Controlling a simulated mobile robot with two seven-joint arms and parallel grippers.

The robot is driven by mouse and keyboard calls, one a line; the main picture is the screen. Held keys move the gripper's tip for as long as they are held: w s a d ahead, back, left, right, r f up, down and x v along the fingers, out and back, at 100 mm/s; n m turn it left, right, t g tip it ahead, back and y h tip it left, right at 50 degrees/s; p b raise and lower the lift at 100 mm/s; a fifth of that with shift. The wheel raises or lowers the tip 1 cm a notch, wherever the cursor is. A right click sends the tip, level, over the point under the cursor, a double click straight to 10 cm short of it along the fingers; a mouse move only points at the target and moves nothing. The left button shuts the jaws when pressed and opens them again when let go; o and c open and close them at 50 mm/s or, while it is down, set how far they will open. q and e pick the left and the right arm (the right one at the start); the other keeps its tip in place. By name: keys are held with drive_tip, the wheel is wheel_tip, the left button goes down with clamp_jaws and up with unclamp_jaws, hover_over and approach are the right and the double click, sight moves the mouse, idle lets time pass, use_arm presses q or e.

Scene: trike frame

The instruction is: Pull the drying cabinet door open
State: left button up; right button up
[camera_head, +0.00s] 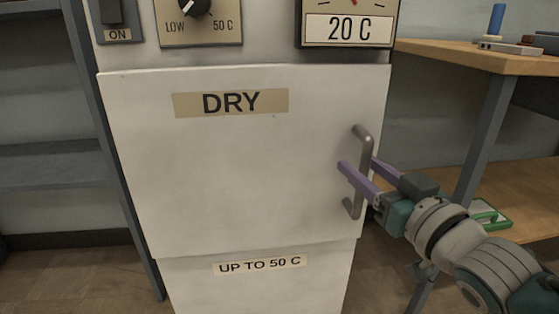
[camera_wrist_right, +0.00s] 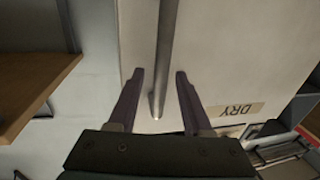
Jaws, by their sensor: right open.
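The drying cabinet door (camera_head: 240,170) is a white panel labelled DRY, and it looks shut. Its grey bar handle (camera_head: 364,160) runs upright near the right edge. My right gripper (camera_head: 358,165) is open at the handle, with one purple finger on each side of the bar. In the right wrist view the handle (camera_wrist_right: 167,60) runs between the two spread fingers (camera_wrist_right: 160,95), with gaps visible on both sides. The door (camera_wrist_right: 225,60) also shows behind it, with the DRY label upside down. My left gripper is not in view.
Above the door are an ON switch (camera_head: 117,20), a heat dial (camera_head: 198,20) and a 20 C gauge (camera_head: 347,25). A wooden workbench (camera_head: 450,52) with small tools stands at the right. Grey shelving (camera_head: 50,165) stands at the left. Some floor shows at the lower left.

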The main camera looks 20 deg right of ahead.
drive_tip(key=shift+w, duration=0.1)
clamp_jaws()
idle(0.4)
idle(1.0)
